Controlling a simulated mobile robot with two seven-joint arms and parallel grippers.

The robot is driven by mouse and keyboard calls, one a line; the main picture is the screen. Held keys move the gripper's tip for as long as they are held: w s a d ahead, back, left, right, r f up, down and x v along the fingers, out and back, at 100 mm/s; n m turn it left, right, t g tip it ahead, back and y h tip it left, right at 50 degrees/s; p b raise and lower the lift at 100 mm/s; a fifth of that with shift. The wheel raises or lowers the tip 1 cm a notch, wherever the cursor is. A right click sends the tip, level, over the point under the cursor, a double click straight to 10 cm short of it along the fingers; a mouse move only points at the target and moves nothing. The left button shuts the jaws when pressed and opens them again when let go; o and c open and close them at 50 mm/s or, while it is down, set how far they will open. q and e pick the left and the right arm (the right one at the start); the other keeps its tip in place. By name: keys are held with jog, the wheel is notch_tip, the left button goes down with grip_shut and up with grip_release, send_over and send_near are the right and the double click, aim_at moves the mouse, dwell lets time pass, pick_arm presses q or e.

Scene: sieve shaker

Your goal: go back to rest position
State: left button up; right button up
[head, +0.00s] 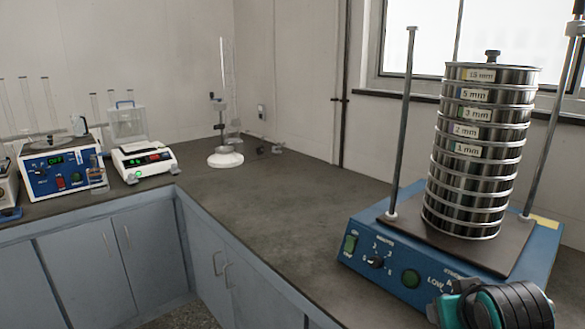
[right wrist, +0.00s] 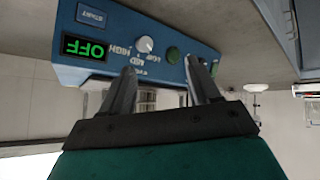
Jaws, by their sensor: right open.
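The blue sieve shaker (head: 465,268) stands on the right of the counter. A stack of round metal sieves (head: 478,190), with several mm labels and a knobbed lid, stands upright on its dark plate between two rods. My right arm's teal and black end (head: 495,306) shows at the bottom right, in front of the shaker; its fingertips cannot be made out there. In the right wrist view my right gripper (right wrist: 163,68) is open and empty, facing the shaker's front panel (right wrist: 140,50). That view is upside down; a green OFF display (right wrist: 85,48) shows. My left gripper is not in view.
The middle of the dark counter (head: 270,205) is clear. A stand with a white base (head: 225,158) is at the back. A white balance-like device (head: 145,160) and a blue device with a display (head: 58,170) stand at the left. A window is behind the shaker.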

jog(key=s+a+f+n+g+y, duration=0.1)
jog(key=s+a+f+g, duration=0.15)
jog(key=s+f, duration=0.65)
jog(key=s+a+f+n+g+y, duration=0.15)
jog(key=s+a+f, duration=0.35)
jog(key=s, duration=0.8)
jog(key=w+a+f+t+y, duration=0.1)
jog(key=w+f+t+y, duration=0.1)
jog(key=w+f+t, duration=0.4)
notch_tip(320, 180, down, 3)
jog(key=shift+w+a+f, duration=0.1)
jog(key=shift+w+a, duration=0.15)
jog(key=shift+w, duration=0.2)
jog(key=shift+c, duration=0.3)
